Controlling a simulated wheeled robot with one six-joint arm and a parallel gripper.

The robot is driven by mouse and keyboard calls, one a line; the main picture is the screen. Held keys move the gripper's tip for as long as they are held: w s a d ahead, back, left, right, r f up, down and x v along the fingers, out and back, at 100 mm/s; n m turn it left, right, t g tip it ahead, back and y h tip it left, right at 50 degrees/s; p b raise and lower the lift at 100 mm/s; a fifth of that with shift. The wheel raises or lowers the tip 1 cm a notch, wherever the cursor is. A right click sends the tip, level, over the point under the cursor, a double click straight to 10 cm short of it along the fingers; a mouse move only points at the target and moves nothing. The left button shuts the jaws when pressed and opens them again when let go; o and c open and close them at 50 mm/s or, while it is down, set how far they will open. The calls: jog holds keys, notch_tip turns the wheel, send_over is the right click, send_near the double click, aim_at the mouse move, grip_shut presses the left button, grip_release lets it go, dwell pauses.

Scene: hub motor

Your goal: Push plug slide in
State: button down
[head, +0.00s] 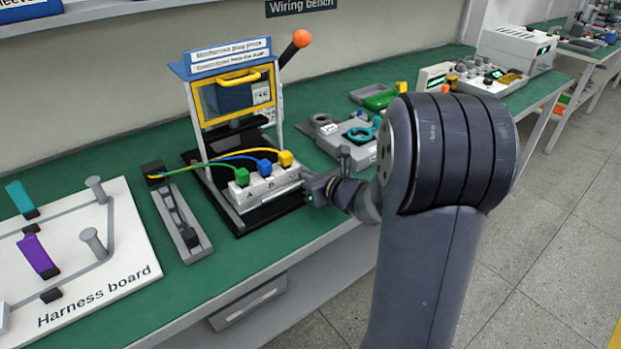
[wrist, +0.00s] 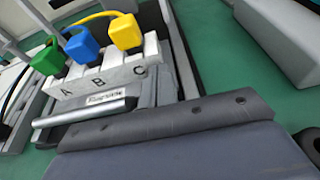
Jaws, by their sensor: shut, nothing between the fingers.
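The plug slide is a white block (head: 265,187) marked A, B and C, on a black base in front of the press (head: 232,92). Green (head: 242,177), blue (head: 264,167) and yellow (head: 286,159) plugs stand in its slots, with wires running to the left. The wrist view shows the block (wrist: 108,75) with a silver labelled bar (wrist: 85,118) along its front. My gripper (head: 309,193) is shut and empty at the right front end of the slide. Whether it touches the slide is unclear.
A grey rail fixture (head: 182,224) stands left of the slide, and the white harness board (head: 120,255) lies farther left. A grey fixture with a teal ring (head: 361,134) stands behind my gripper. Green bench top (head: 275,240) is clear along the front.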

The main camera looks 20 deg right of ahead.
jog(key=w+a+b, duration=0.1)
jog(key=w, duration=0.2)
jog(key=w+a+b, duration=0.1)
jog(key=w, duration=0.3)
jog(key=w+a+b, duration=0.1)
jog(key=w+b, duration=0.1)
jog(key=w, duration=0.2)
jog(key=shift+w+a, duration=0.15)
jog(key=shift+a, duration=0.2)
